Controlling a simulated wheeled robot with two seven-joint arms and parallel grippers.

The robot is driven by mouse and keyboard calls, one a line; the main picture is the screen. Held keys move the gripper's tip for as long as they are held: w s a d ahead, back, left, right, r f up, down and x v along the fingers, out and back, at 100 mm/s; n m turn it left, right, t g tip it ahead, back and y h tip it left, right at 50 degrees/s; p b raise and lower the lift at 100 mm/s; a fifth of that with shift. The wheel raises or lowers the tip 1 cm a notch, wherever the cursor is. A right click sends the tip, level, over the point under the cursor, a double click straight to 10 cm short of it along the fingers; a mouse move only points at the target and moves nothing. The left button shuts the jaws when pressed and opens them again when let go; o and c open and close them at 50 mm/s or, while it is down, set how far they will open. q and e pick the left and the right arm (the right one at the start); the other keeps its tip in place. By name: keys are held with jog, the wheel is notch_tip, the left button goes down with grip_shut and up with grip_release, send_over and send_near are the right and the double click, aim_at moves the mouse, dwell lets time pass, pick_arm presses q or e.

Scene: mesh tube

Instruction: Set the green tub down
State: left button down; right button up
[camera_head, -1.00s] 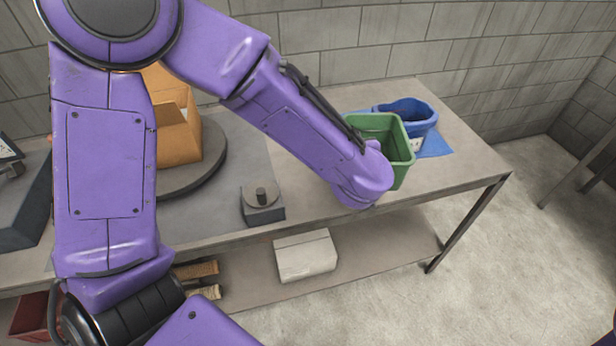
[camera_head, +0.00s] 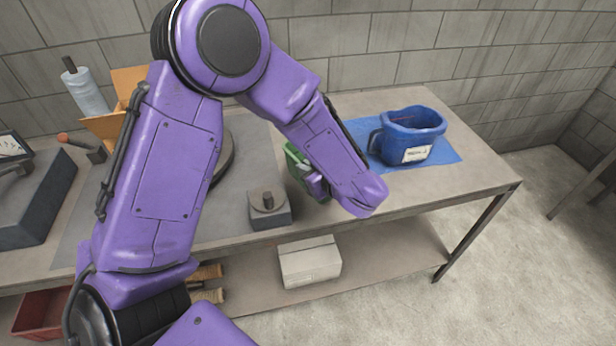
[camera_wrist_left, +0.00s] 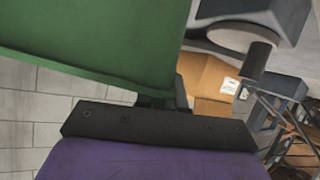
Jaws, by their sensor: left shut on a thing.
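The green tub (camera_head: 294,160) shows only as a small strip in the head view, mostly hidden behind my left forearm. It is over the middle of the table, right of the grey block with a knob. In the left wrist view the green tub (camera_wrist_left: 100,40) fills the upper left, tilted in the picture. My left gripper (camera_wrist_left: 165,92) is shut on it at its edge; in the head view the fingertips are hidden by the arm. Whether the tub's base touches the table cannot be seen. My right gripper is not in view.
A blue jug-like tub (camera_head: 410,138) with a white label stands on a blue mat (camera_head: 440,155) at the right. The grey knobbed block (camera_head: 270,208) sits near the front edge. An orange-brown box (camera_head: 105,125) stands at the left behind my arm. The right end of the table (camera_head: 465,180) is bare.

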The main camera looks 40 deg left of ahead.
aim_at(297, 174)
pick_arm(q)
jog(key=f, duration=0.3)
jog(key=shift+w+a+f+p, duration=0.25)
jog(key=shift+w+a+p, duration=0.1)
jog(key=shift+w+a, duration=0.05)
jog(key=shift+f, duration=0.6)
jog(key=c, duration=1.3)
grip_release()
jog(key=shift+o, duration=0.2)
jog(key=shift+d+r, duration=0.15)
jog(key=shift+r, duration=0.1)
jog(key=b+v, duration=0.1)
jog(key=v, duration=1)
jog(key=shift+d+r, duration=0.2)
jog(key=shift+d, duration=0.1)
jog(key=shift+s, duration=0.1)
